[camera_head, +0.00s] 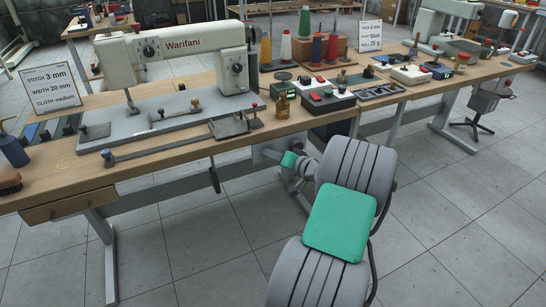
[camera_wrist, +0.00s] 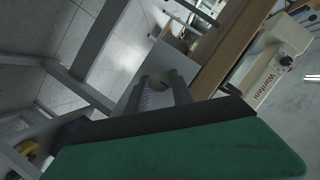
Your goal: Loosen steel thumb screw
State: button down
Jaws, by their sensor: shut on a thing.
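In the wrist view my gripper (camera_wrist: 160,88) has its two dark fingers on either side of a small, dull, rounded piece (camera_wrist: 157,80), which looks like the steel thumb screw. The fingers are shut on it. Its shape and thread are too dim and small to make out. A flat grey surface shows right beside it. In the head view my arm reaches to the table's front underside, and the gripper's end there is mostly hidden by my own wrist. The screw cannot be told apart in the head view.
The wooden workbench (camera_head: 136,172) edge runs just above my gripper. The Warifani sewing machine (camera_head: 180,50) stands on it, with a long metal rail (camera_head: 165,148) near the front edge. Grey table legs (camera_head: 101,255) stand below at the left. The tiled floor in front is clear.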

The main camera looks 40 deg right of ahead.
jog(key=shift+a, duration=0.1)
jog(key=shift+w+a+r+n+g+h+b, duration=0.1)
jog(key=shift+n+g+h+b, duration=0.25)
jog(key=shift+n+h+b, duration=1.05)
jog(key=shift+w+a+n+g+h+b, duration=0.15)
jog(key=shift+n+g+h+b, duration=0.4)
jog(key=shift+n+b, duration=1.45)
jog(key=shift+s+a+r+n+g+h+b, duration=0.1)
jog(key=shift+n+g+h+b, duration=0.1)
jog(key=shift+n+h+b, duration=1.45)
jog(key=shift+m+y+b, duration=0.25)
jog(key=shift+y+b, duration=0.2)
jog(key=shift+y, duration=0.05)
jog(key=c, duration=1.3)
grip_release()
jog(key=shift+w, duration=0.1)
jog(key=shift+o, duration=1)
jog(key=shift+f, duration=0.1)
